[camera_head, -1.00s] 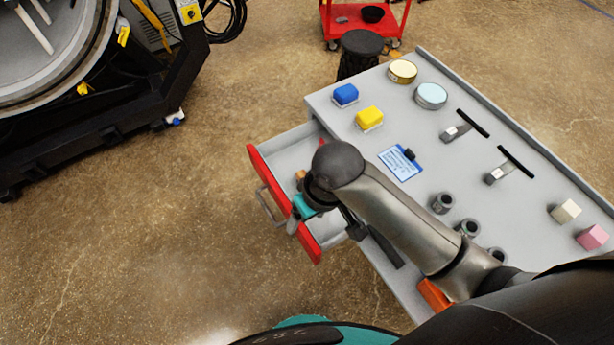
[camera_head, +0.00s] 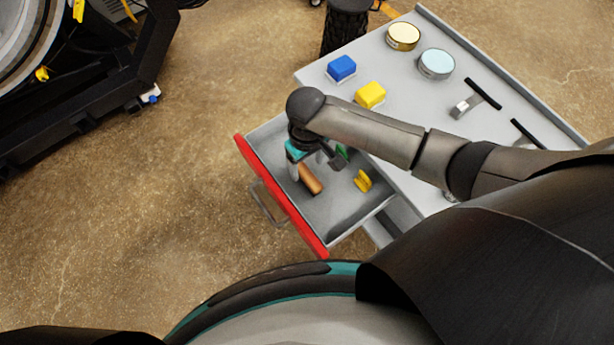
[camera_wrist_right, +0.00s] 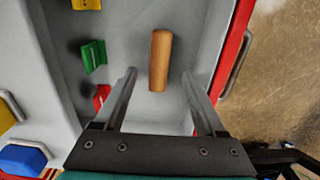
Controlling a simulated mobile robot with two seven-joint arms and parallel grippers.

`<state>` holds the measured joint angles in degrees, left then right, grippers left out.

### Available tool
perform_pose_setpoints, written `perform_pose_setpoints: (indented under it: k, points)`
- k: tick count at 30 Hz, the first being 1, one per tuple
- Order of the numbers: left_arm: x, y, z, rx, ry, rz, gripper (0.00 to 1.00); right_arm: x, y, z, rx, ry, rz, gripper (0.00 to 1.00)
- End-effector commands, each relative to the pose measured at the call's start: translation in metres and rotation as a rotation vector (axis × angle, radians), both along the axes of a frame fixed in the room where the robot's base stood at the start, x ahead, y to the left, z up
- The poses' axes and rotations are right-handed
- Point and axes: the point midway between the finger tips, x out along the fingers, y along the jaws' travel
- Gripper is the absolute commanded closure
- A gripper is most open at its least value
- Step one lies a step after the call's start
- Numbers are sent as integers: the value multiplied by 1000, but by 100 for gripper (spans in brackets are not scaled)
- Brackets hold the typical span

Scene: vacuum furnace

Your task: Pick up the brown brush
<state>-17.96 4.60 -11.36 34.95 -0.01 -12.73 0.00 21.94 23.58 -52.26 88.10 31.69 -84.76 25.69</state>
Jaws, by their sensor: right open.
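The brown brush (camera_head: 311,179) lies in the open red-fronted drawer (camera_head: 338,232). It shows in the right wrist view as a plain brown cylinder (camera_wrist_right: 160,55). My right gripper (camera_head: 315,167) is open and empty above the drawer. In the right wrist view, its two fingers (camera_wrist_right: 160,75) point toward the brush, one on each side of its near end in the picture. The height between fingers and brush is hard to tell. My left gripper is not in view.
Yellow (camera_wrist_right: 87,4), green (camera_wrist_right: 94,57) and red (camera_wrist_right: 102,97) pieces lie in the drawer beside the brush. The grey tabletop (camera_head: 390,135) holds blue (camera_head: 341,67) and yellow (camera_head: 370,94) blocks and two round tins. My right arm covers part of the tabletop.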

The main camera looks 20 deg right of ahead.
Motion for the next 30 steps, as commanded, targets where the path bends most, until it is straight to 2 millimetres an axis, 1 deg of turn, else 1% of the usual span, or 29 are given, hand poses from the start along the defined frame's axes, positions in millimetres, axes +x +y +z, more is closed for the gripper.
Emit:
perform_pose_setpoints:
  k: [1, 7, 12, 16, 19, 26, 30]
  points:
    - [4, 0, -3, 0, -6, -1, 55, 0, 0, -7, 0, 0, 0, 28]
    - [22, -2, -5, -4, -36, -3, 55, 0, 0, -18, 0, -1, 1, 28]
    - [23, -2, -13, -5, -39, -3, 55, 1, 0, -43, 0, 1, 1, 28]
    - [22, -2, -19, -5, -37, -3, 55, 1, -1, -59, 0, -1, 1, 28]
    - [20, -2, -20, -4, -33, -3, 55, 1, -1, -65, -1, -1, 1, 28]
    - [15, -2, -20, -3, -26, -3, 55, 2, -1, -64, 1, -3, 1, 28]
    - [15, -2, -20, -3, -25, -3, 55, 1, -1, -64, 1, -2, 1, 43]
